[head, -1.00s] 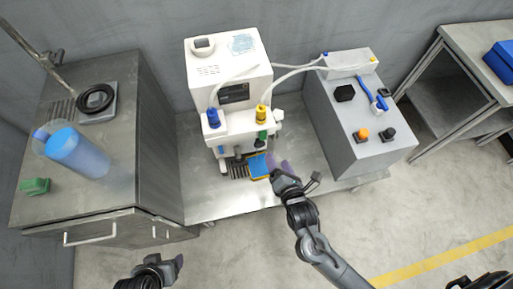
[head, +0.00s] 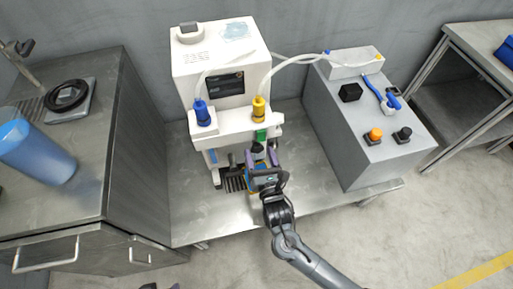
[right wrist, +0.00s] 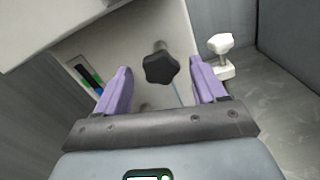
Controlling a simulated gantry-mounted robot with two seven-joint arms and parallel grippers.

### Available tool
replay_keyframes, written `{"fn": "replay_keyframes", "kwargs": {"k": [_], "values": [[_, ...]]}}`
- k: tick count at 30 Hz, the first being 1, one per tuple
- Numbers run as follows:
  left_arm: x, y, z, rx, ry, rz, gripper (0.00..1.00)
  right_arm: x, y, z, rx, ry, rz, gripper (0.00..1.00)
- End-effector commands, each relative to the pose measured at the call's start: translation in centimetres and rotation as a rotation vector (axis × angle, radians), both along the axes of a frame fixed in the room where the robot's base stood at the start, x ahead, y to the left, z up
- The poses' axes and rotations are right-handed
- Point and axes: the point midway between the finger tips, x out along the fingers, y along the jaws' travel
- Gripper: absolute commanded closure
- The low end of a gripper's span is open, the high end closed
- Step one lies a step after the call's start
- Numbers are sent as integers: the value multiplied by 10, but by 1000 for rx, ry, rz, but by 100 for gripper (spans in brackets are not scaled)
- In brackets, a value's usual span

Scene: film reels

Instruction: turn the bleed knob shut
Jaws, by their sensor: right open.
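A black star-shaped knob (right wrist: 160,68) is on the pale front of the white machine (head: 222,70). My right gripper (head: 261,160) is at the machine's front, under the yellow-capped fitting. In the right wrist view its purple fingers (right wrist: 160,80) are open, one on each side of the black knob, with gaps to both. A smaller white knob (right wrist: 220,43) stands to the right, outside the fingers. I cannot tell from its looks which knob is the bleed knob. Only a dark sliver of my left arm shows at the bottom edge of the head view; its jaws are hidden.
A grey control box (head: 365,145) with an orange button (head: 375,134) stands right of the machine. A steel cabinet (head: 85,190) with a blue translucent cup (head: 38,152) is at left. Clear hoses (head: 300,58) run above. The bench front (head: 205,215) is bare.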

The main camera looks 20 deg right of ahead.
Motion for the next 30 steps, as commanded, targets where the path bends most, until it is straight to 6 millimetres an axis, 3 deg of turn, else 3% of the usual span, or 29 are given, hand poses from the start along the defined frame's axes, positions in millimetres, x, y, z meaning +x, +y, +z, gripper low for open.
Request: {"fn": "replay_keyframes", "kwargs": {"k": [1,9,22,30], "values": [[0,-1,-9,-2,0,1,30,8,-1,-4,2,-3,-2,30],[0,-1,-24,-6,2,4,30,37,-4,-2,1,0,1,30],[0,1,-26,4,1,-3,30,43,-6,0,1,2,0,30],[0,2,-26,7,2,-5,30,43,-5,0,1,2,0,71]]}}
